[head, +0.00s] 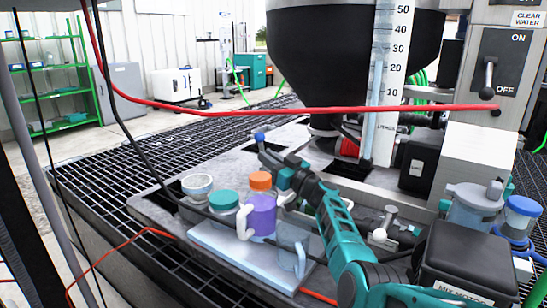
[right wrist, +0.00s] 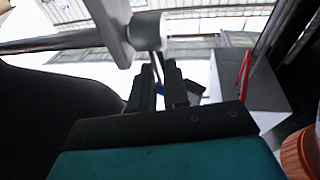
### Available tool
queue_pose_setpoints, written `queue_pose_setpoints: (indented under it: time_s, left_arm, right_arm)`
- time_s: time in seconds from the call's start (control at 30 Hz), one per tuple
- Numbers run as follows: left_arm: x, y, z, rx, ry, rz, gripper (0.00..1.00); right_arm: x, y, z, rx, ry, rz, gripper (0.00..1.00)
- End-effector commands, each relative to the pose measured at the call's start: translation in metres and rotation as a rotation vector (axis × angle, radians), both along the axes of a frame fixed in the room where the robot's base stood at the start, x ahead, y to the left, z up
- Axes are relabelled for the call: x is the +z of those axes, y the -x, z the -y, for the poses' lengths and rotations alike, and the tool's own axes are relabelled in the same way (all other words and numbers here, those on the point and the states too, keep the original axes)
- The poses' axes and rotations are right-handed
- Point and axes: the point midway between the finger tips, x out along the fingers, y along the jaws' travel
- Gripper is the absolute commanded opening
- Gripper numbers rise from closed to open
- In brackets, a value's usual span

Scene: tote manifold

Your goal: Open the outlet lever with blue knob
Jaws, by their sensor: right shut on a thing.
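The blue knob (head: 260,137) shows just past the fingertips of my right gripper (head: 270,156) in the head view, at the left of the black tank's outlet. My right gripper is shut on the lever just below the knob; the fingers hide most of the lever. In the right wrist view, the dark fingers (right wrist: 160,88) are close together, with a small patch of blue between them. How far the lever is turned cannot be told. My left gripper is not in view.
A tray (head: 220,243) with several jars, including a purple one with an orange lid (head: 261,208), stands below my right arm. A red hose (head: 300,110) crosses above the gripper. A black mix motor box (head: 468,262) is at lower right. Open grating (head: 100,180) lies left.

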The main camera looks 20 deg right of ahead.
Motion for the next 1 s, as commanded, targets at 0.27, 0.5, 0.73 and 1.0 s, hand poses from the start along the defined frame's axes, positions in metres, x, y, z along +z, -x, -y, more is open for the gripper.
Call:
queue_pose_setpoints:
  time_s: [0.27,0.5,0.73,1.0]
  left_arm:
    - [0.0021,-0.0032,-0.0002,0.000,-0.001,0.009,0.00]
    - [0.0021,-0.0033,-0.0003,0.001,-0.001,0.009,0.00]
    - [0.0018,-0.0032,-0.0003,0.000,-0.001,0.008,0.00]
    - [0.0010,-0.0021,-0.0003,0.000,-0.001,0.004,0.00]
  right_arm:
    - [-0.0027,0.0029,0.0051,-0.006,-0.048,0.069,0.00]
    - [-0.0048,0.0056,0.0062,-0.006,-0.080,0.127,0.00]
    - [-0.0046,0.0074,0.0064,-0.009,-0.097,0.160,0.00]
    - [-0.0049,0.0078,0.0062,-0.008,-0.098,0.164,0.00]
